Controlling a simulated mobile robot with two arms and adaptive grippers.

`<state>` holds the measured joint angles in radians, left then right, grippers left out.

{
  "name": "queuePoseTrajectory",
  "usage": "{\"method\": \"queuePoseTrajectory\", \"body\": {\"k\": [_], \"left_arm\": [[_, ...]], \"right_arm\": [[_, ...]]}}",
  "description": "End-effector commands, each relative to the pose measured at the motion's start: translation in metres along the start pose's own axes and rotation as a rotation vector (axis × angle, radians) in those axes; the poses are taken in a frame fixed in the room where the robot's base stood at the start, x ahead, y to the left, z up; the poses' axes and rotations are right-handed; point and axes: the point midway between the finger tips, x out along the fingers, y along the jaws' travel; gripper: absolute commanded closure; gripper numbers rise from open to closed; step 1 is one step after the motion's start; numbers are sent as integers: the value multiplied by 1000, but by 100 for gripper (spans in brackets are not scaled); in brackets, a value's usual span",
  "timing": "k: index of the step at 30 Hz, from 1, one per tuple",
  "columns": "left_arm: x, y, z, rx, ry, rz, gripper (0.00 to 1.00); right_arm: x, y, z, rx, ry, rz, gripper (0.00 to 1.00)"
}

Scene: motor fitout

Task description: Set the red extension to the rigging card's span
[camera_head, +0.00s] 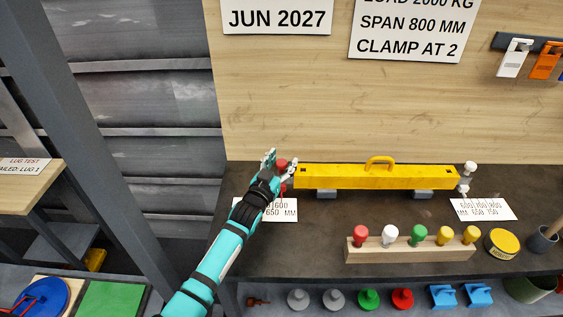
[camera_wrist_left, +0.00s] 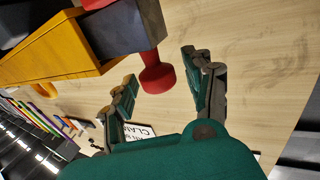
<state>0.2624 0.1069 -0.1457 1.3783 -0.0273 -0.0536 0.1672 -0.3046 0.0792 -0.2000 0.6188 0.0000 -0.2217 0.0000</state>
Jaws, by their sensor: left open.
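The yellow beam (camera_head: 380,178) with a handle on top lies along the dark bench. A red-knobbed extension (camera_head: 281,164) is at its left end, partly hidden by my left gripper (camera_head: 271,165). In the left wrist view the red knob (camera_wrist_left: 157,78) sits beside the beam's dark end, between the open fingers (camera_wrist_left: 160,68), with no clear grip on it. A white-knobbed extension (camera_head: 469,168) is at the right end. The rigging card (camera_head: 412,28) reads SPAN 800 MM and CLAMP AT 2. My right gripper is not in view.
Number labels lie before the beam's left end (camera_head: 279,211) and right end (camera_head: 484,209). A wooden block (camera_head: 411,254) with several coloured pegs and a yellow tin (camera_head: 503,242) stand in front. A lower shelf holds coloured pieces. Bare bench shows between beam and block.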

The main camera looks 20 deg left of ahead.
Motion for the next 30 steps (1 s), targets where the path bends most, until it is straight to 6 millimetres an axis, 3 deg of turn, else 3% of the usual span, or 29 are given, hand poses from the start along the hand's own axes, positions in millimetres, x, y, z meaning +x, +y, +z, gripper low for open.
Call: {"method": "queuePoseTrajectory", "body": {"k": [2, 12, 26, 30], "left_arm": [[0, 0, 0, 0, 0, 0, 55], [0, 0, 0, 0, -1, 0, 100], [-1, -1, 2, 0, -3, 0, 100], [-8, -19, 2, 5, -7, -3, 100]], "right_arm": [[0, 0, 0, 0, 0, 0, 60], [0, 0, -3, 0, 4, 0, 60], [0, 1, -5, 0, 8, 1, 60], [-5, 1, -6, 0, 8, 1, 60]]}}
